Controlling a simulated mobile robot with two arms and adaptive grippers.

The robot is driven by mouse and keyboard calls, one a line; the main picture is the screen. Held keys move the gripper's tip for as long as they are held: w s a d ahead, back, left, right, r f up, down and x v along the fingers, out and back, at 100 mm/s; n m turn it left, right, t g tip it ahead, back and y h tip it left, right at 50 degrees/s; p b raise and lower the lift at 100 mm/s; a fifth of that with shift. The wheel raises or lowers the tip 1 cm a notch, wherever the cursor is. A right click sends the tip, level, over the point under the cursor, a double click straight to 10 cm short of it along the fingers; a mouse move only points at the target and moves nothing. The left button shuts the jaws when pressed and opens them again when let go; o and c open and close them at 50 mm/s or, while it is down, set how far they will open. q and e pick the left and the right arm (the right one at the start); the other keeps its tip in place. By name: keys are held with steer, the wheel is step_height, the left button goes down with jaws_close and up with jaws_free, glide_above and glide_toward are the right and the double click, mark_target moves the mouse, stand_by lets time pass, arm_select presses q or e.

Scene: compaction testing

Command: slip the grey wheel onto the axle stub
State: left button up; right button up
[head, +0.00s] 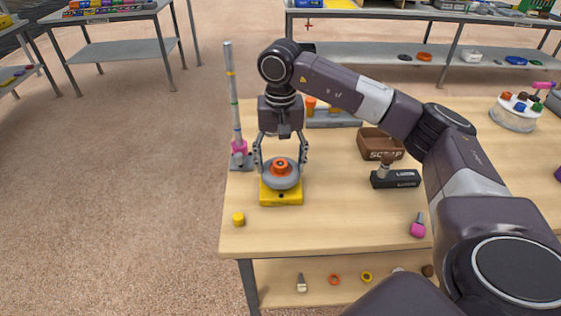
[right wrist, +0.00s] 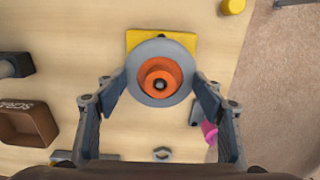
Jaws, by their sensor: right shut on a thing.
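The grey wheel (head: 268,181) has a raised orange hub (head: 281,168) and lies flat over a yellow block (head: 281,198) near the table's left edge. My right gripper (head: 281,172) points down from above, shut on the wheel with one finger at each side. In the right wrist view the wheel (right wrist: 135,83) sits between the fingertips, with the yellow block (right wrist: 134,41) partly behind it. A dark round spot shows in the hub's centre; I cannot tell whether it is the axle stub or an empty bore. My left gripper is out of view.
A grey post with a pink collar (head: 239,149) stands close left of the gripper. A yellow cylinder (head: 238,218) lies near the front left. The brown scrap bin (head: 371,145), a black tool block (head: 396,180) and a pink-ended piece (head: 418,226) are to the right.

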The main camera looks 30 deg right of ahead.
steer(key=shift+f+b, duration=0.7)
steer(key=shift+f, duration=0.3)
steer(key=o, duration=1.5)
steer(key=shift+r+p, duration=1.7)
steer(key=shift+r, duration=0.85)
step_height(320, 180, up, 12)
steer(key=shift+f, duration=0.1)
